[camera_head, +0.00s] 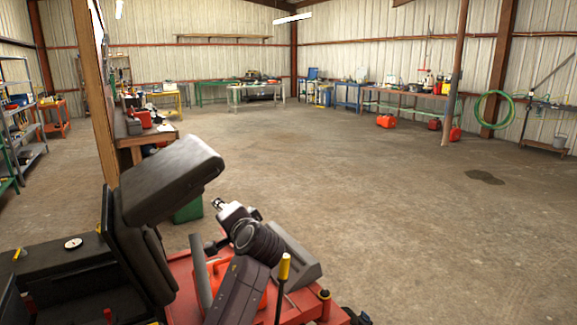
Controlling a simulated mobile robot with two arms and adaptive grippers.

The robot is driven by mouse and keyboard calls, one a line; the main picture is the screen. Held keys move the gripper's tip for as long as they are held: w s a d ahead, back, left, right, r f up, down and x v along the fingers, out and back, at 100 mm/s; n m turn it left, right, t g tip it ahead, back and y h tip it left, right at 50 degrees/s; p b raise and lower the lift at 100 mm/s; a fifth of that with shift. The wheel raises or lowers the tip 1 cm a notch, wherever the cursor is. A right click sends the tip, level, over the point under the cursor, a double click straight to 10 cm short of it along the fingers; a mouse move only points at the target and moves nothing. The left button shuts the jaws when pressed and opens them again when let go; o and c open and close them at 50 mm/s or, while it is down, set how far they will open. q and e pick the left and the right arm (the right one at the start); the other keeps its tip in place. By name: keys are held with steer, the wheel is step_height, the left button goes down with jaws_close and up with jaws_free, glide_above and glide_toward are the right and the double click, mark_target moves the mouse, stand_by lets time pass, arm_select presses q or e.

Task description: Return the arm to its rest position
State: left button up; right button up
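One of my arms shows at the bottom, left of centre, as dark grey links in front of a red machine. It appears to be my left arm. Its gripper (232,209), white and black, is small and points up and to the left. It is beside the black padded seat of the machine, with a small gap in the picture. I see nothing clearly held in it, and the finger opening is too small to judge.
The red machine (188,290) with a black seat (172,182) and a yellow-tipped lever (284,268) crowds the lower left. A wooden post (97,95) and a workbench (150,138) stand behind it. The concrete floor (400,220) to the right is clear.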

arm_select(q)
steer(key=s+f+m+g+h, duration=0.1)
steer(key=s+f+g+h, duration=0.1)
steer(key=f, duration=1.4)
steer(key=s+f+g+h, duration=0.1)
steer(key=s+f+h, duration=0.1)
steer(key=f, duration=1.3)
steer(key=s+f+g+h, duration=0.1)
steer(key=s+f+g, duration=0.1)
steer(key=s+f, duration=0.7)
steer(key=s+f+g+h, duration=0.1)
steer(key=s+f, duration=0.4)
steer(key=f, duration=0.7)
steer(key=s+a+f+n+g, duration=0.2)
steer(key=s+f+g, duration=0.1)
steer(key=s+f, duration=1.5)
steer(key=s+a+f+n+g, duration=0.1)
steer(key=s+f, duration=0.1)
steer(key=s, duration=0.9)
steer(key=s+a+f+n+g+h, duration=0.1)
steer(key=s+a+f, duration=0.1)
steer(key=s, duration=0.9)
steer(key=s+a+f+n+g, duration=0.1)
steer(key=s+a+f+n, duration=0.1)
steer(key=s, duration=0.9)
steer(key=shift+s+f+g, duration=0.15)
steer(key=shift+f+g, duration=0.15)
steer(key=shift+g, duration=0.1)
arm_select(e)
steer(key=shift+a, duration=0.6)
